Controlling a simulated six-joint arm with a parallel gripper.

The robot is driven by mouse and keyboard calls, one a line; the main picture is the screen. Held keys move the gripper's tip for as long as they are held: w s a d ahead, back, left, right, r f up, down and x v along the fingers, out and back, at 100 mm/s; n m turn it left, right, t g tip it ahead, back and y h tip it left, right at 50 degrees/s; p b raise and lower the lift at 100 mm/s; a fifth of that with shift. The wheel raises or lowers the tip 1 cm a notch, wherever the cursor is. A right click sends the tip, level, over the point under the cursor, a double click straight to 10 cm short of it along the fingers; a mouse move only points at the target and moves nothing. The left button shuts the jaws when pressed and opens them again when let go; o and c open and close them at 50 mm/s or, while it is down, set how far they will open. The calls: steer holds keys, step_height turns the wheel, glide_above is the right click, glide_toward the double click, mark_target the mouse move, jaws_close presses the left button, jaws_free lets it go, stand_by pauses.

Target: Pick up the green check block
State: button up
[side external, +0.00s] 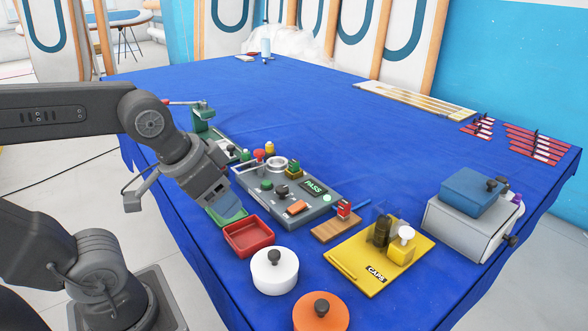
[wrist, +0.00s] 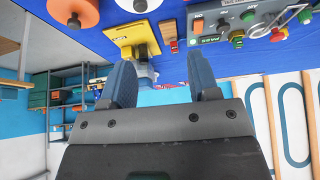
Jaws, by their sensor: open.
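A small green block (side external: 294,167), which looks like the check block, sits in a yellowish holder on the grey test box (side external: 320,207) with the PASS display. My gripper (side external: 229,208) is left of the test box, over the green tray (side external: 213,216), apart from the block. In the wrist view its two blue fingers (wrist: 161,75) stand apart with nothing held between them. Part of the green tray is hidden behind the gripper.
A red tray (side external: 249,238), a white lidded pot (side external: 275,272) and an orange one (side external: 321,314) stand at the front. A red block (side external: 344,208) stands on a wooden board right of the test box. The blue table's back is mostly clear.

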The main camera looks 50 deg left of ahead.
steer(key=w+a+r+m+g+y, duration=0.1)
steer(key=w+a+r+m, duration=0.25)
steer(key=w, duration=0.35)
steer(key=m+g+y, duration=0.4)
steer(key=m+g, duration=0.1)
steer(key=m, duration=0.9)
glide_above(295, 161)
steer(key=d, duration=0.5)
step_height(295, 161, down, 6)
steer(key=shift+h, duration=0.3)
steer(key=x, duration=1.3)
steer(key=shift+w, duration=0.15)
steer(key=shift+r, duration=0.1)
jaws_close()
